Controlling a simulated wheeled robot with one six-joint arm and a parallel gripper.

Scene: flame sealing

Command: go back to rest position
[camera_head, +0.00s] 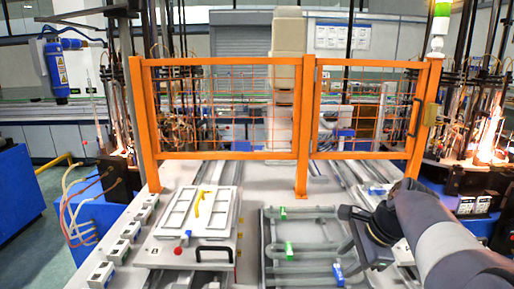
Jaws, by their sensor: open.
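My arm comes in from the lower right, and its dark end hangs over the right side of a metal rack of grey tubes (300,239). My gripper (350,213) is a small dark shape at the left of that end, near the rack's upper right corner. It is open, and I see nothing held in it. Its fingers are hard to make out, and I cannot tell whether it touches the rack. Green and blue clips sit on the tubes. My arm hides part of the table at the right.
An orange mesh fence (225,154) stands behind the work area. Left of the rack lies a white panel fixture (203,212) with a black handle (214,249). Small white boxes (118,249) line the left edge. Flames burn at the right machine (490,140).

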